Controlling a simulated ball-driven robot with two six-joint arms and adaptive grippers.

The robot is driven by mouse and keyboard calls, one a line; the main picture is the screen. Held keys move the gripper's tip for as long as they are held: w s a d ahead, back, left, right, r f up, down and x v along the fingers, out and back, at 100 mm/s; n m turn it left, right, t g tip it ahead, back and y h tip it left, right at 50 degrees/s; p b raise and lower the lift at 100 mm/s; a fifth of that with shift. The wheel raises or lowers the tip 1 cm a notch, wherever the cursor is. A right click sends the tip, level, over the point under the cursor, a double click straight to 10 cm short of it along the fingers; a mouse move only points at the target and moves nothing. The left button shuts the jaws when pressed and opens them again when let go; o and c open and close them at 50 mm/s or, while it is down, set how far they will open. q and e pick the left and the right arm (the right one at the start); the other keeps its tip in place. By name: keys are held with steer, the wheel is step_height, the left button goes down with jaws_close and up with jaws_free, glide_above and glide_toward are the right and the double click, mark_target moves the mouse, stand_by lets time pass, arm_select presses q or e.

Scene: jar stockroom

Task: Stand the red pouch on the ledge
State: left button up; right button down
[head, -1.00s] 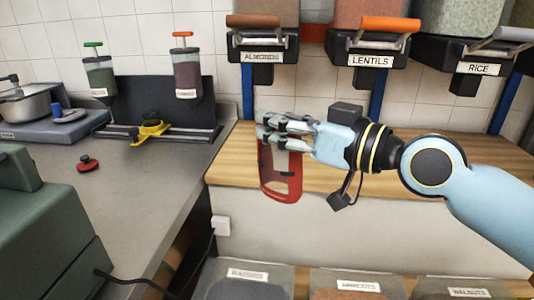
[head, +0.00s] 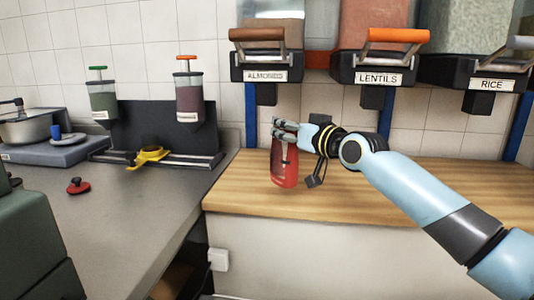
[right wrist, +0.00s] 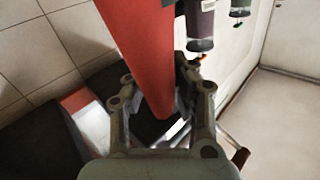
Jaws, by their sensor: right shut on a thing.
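The red pouch (head: 284,169) hangs upright from my right gripper (head: 284,130) in the head view. The gripper is shut on its upper part. In the right wrist view the pouch (right wrist: 142,45) is a red shape between the two fingers (right wrist: 160,100). The wooden ledge (head: 400,188) runs below the dispensers. The pouch shows in front of the ledge's left part, and I cannot tell whether its bottom touches the wood. My left gripper is not in view.
The almonds (head: 266,76), lentils (head: 377,78) and rice (head: 491,85) dispensers hang above the ledge, with blue posts below. A grey counter (head: 130,215) with a red knob-like lid (head: 78,186) lies left.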

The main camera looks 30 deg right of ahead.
steer(key=w+f+b, duration=0.2)
steer(key=w+f, duration=0.1)
steer(key=w, duration=0.4)
steer(key=shift+a+f+b, duration=0.15)
steer(key=shift+a+b, duration=0.25)
steer(key=shift+a, duration=0.05)
steer(key=shift+f, duration=0.2)
steer(key=c, duration=1.1)
jaws_free()
steer(key=shift+r, duration=0.1)
